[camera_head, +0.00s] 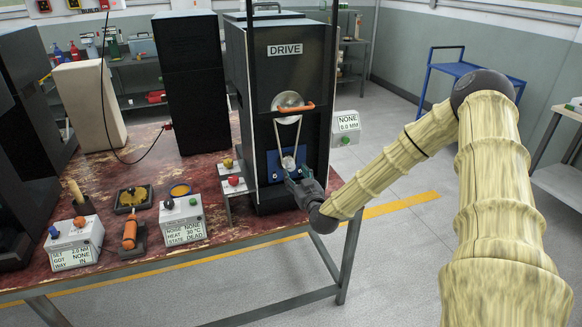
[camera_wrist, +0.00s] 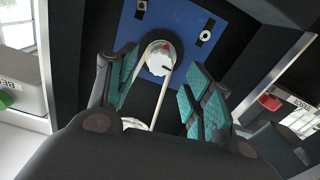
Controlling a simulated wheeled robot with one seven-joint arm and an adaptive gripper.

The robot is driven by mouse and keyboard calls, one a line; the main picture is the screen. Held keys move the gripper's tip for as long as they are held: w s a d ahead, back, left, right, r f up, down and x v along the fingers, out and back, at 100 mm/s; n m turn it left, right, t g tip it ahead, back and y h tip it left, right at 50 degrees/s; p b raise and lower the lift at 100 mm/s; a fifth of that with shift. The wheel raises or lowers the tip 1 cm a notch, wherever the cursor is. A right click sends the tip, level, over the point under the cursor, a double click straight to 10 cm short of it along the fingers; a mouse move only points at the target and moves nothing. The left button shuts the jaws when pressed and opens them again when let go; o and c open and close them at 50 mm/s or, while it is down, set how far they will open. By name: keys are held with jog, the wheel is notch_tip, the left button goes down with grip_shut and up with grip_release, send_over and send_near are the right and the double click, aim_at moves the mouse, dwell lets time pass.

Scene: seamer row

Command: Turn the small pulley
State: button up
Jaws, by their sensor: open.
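The small pulley (camera_head: 288,162) is a pale disc low on the front of the black DRIVE cabinet (camera_head: 255,95), on a blue plate (camera_head: 275,172). In the wrist view the small pulley (camera_wrist: 159,58) shows a red mark and a dark mark on its face. A cream belt (camera_head: 278,136) runs from it up to a large silver pulley (camera_head: 287,99). My gripper (camera_head: 297,181) is just in front of and below the small pulley. In the wrist view its teal-padded fingers are apart, with the small pulley showing between their tips. I cannot see any contact.
An orange bar (camera_head: 295,108) crosses the large pulley. A readout box (camera_head: 346,122) shows "NONE 0.0 MM". A box (camera_head: 184,224) left of the cabinet reads "STATE DEAD". Small knob stands (camera_head: 237,186) sit close left of the cabinet.

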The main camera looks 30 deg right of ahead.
aim_at(292, 168)
jog(key=shift+p+x, duration=0.35)
jog(key=shift+x, duration=2.2)
jog(key=shift+a, duration=0.1)
jog(key=c, duration=1.1)
jog(key=shift+o, duration=0.2)
jog(key=shift+w+b, duration=0.1)
jog(key=shift+b, duration=0.2)
